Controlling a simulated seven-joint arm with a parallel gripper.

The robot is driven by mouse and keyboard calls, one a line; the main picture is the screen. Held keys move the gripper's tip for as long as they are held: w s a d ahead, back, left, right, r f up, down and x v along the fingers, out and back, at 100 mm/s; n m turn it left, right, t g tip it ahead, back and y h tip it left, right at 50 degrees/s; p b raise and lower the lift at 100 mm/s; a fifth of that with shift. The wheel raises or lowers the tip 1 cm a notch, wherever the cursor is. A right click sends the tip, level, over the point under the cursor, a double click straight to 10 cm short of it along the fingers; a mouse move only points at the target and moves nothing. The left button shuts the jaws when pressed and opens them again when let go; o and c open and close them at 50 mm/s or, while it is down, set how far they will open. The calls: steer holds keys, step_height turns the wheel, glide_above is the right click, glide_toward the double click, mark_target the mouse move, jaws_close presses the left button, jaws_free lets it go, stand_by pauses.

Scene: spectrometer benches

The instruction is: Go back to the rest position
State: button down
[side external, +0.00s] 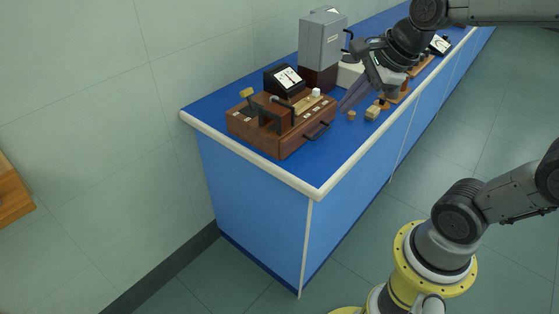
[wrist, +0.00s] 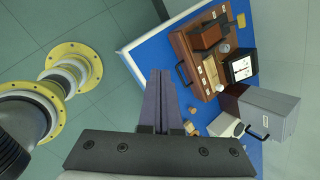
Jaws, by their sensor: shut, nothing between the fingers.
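My gripper (side external: 345,108) hangs over the blue bench top in the side external view, to the right of the wooden instrument box (side external: 278,148). Its long grey-purple fingers are shut together and hold nothing. In the wrist view the closed fingers (wrist: 160,76) point up the picture, with the wooden box (wrist: 186,47) to their right.
Small tan blocks (side external: 352,115) (side external: 372,113) lie on the bench close to my gripper. A tall grey instrument (side external: 321,40) stands behind the wooden box. More equipment (side external: 439,45) stands farther along the blue bench (side external: 330,170). The near bench corner and the floor in front are clear.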

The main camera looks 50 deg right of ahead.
steer(key=s+a+f+n, duration=0.1)
steer(key=s+n, duration=0.4)
steer(key=n, duration=0.7)
steer(key=s+a+f+n, duration=0.1)
steer(key=s+n, duration=0.4)
steer(key=n, duration=0.7)
steer(key=shift+s+a+f, duration=0.2)
steer(key=shift+s+a, duration=0.05)
steer(key=shift+a, duration=0.2)
